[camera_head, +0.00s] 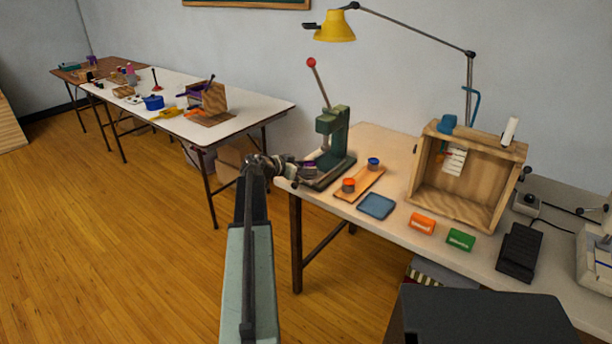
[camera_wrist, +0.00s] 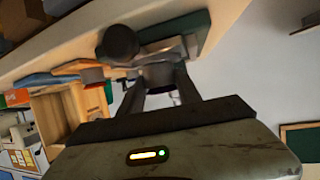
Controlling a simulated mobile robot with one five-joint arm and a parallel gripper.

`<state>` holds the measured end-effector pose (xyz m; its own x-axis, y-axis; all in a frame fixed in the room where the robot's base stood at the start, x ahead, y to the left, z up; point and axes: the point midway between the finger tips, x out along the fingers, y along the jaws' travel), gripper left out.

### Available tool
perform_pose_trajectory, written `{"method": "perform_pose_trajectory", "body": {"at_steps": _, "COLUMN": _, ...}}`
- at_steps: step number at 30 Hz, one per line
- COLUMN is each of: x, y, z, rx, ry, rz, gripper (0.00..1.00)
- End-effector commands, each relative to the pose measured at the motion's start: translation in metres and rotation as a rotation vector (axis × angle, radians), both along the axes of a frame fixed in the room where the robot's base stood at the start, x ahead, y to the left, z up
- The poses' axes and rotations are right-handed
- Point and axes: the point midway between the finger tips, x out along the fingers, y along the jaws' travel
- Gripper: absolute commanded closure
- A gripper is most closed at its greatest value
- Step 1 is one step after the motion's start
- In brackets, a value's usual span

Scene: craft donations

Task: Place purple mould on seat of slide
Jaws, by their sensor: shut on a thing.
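The purple mould (camera_head: 309,164) is at the tip of my gripper (camera_head: 299,168), at the front left of the green press (camera_head: 332,143). My gripper is shut on the mould. In the wrist view, my gripper's fingers (camera_wrist: 160,82) close around a grey, round part. The press has a red-knobbed lever and a dark base with the slide. The mould is at or just above the front of that base. I cannot tell whether it touches the seat, which is hidden behind the gripper and mould. A dark round knob (camera_wrist: 118,42) shows close by in the wrist view.
Right of the press, a wooden board (camera_head: 360,184) holds an orange mould (camera_head: 348,185) and a blue mould (camera_head: 374,163). A white table (camera_head: 245,112) stands at left.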

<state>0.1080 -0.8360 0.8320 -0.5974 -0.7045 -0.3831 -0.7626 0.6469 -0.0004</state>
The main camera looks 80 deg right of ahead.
Motion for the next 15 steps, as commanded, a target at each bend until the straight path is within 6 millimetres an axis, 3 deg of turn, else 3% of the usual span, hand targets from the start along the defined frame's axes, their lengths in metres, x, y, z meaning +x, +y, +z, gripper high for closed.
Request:
{"method": "perform_pose_trajectory", "body": {"at_steps": 1, "x": 0.0, "y": 0.0001, "z": -0.0106, "rx": -0.001, "ry": 0.001, "rz": 0.0, "gripper": 1.0}}
{"method": "perform_pose_trajectory", "body": {"at_steps": 11, "x": 0.0004, "y": 0.0003, "z": -0.0098, "rx": 0.0, "ry": 0.0, "rz": 0.001, "gripper": 1.0}}
{"method": "perform_pose_trajectory", "body": {"at_steps": 12, "x": 0.0005, "y": 0.0002, "z": -0.01, "rx": 0.0, "ry": 0.0, "rz": 0.001, "gripper": 0.57}}
{"method": "perform_pose_trajectory", "body": {"at_steps": 14, "x": 0.0005, "y": 0.0003, "z": -0.0087, "rx": 0.0, "ry": 0.0, "rz": 0.001, "gripper": 0.4}}
{"method": "perform_pose_trajectory", "body": {"at_steps": 15, "x": 0.0006, "y": 0.0004, "z": -0.0088, "rx": 0.0, "ry": 0.0, "rz": 0.001, "gripper": 0.38}}
